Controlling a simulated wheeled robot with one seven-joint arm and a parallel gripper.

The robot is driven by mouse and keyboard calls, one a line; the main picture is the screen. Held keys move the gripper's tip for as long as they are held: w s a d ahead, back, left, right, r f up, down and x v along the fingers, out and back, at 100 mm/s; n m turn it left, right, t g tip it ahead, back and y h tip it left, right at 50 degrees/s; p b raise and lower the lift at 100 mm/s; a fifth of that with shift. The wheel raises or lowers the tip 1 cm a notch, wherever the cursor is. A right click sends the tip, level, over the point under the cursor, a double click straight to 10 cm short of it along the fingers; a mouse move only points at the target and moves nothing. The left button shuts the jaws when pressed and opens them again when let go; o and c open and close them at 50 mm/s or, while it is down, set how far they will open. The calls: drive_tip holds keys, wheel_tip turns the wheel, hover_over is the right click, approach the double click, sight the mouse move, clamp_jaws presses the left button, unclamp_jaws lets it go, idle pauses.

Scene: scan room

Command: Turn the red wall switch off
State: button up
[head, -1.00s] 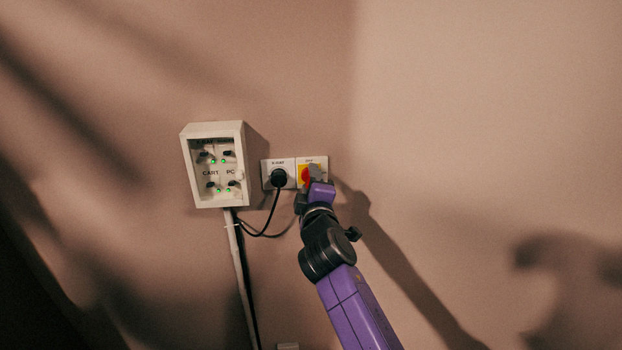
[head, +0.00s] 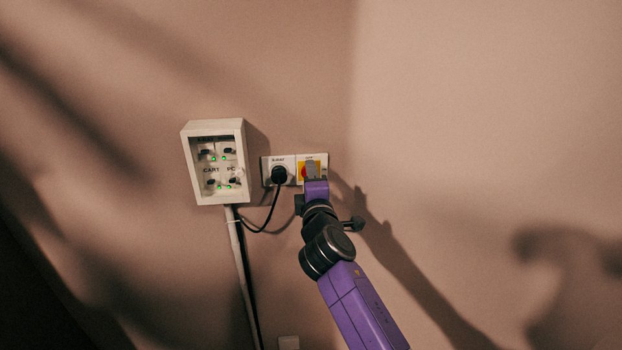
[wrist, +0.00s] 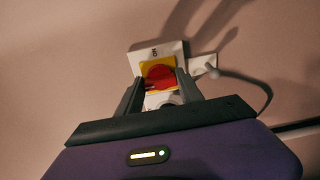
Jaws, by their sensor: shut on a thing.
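The red wall switch (head: 304,172) is on a yellow plate (head: 301,165) on the wall, largely hidden by my gripper (head: 312,168) in the head view. In the wrist view, the red knob (wrist: 159,74) sits between the two dark fingers of my gripper (wrist: 158,86), with yellow around it. My gripper is shut on the knob. The finger contact itself is hard to see, and the knob's exact angle cannot be told.
A black plug (head: 279,175) with a hanging cable sits in the socket just left of the switch. Further left is a pale box (head: 215,127) with small switches and green lights, and a conduit (head: 238,265) below it. The wall at right is bare.

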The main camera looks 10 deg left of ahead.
drive_tip(key=o, duration=1.4)
drive_tip(key=shift+v, duration=3.95)
